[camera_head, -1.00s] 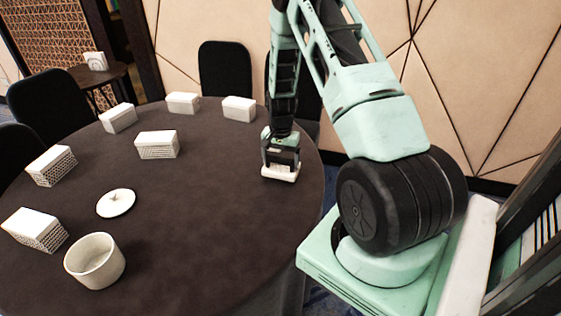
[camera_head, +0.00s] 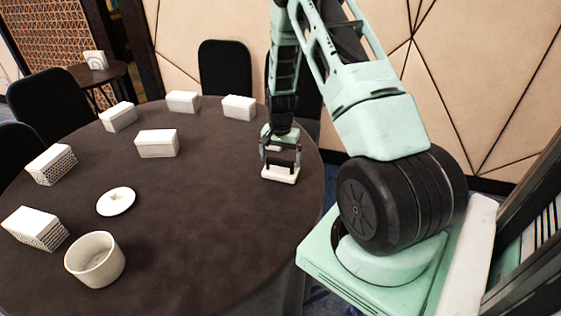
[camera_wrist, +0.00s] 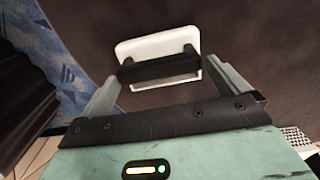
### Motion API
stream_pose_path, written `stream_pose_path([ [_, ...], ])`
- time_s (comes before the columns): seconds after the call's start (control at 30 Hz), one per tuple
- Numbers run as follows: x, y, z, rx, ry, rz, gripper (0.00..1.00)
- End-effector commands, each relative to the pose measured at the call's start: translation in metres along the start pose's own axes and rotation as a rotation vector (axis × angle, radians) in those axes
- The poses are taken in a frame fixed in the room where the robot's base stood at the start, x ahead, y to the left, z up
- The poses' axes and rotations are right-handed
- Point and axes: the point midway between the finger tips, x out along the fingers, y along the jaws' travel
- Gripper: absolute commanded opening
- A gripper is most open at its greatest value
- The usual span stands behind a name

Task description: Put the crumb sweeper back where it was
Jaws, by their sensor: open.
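The crumb sweeper (camera_head: 280,175) has a flat white base and a dark bar handle. It rests on the dark round table (camera_head: 215,225), near its right edge. My gripper (camera_head: 281,152) is open just above it, with a finger toward either end of the handle. In the wrist view the white base (camera_wrist: 150,46) and black handle (camera_wrist: 160,67) lie just ahead of my open gripper (camera_wrist: 167,88). The fingers appear apart from the handle, and nothing is held.
Several white boxes (camera_head: 158,144) stand along the far and left parts of the table. A white lid (camera_head: 116,201) and an open white pot (camera_head: 95,262) are at front left. The table's middle is clear. Dark chairs (camera_head: 225,70) stand behind.

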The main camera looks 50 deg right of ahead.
Motion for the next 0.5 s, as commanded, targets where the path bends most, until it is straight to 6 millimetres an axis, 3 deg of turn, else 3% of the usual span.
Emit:
stream_pose_path([
  [0.3, -0.067, -0.001, -0.001, -0.001, 0.005, -0.003, 1.0],
  [0.5, -0.094, 0.0, 0.0, 0.0, 0.001, -0.001, 1.0],
])
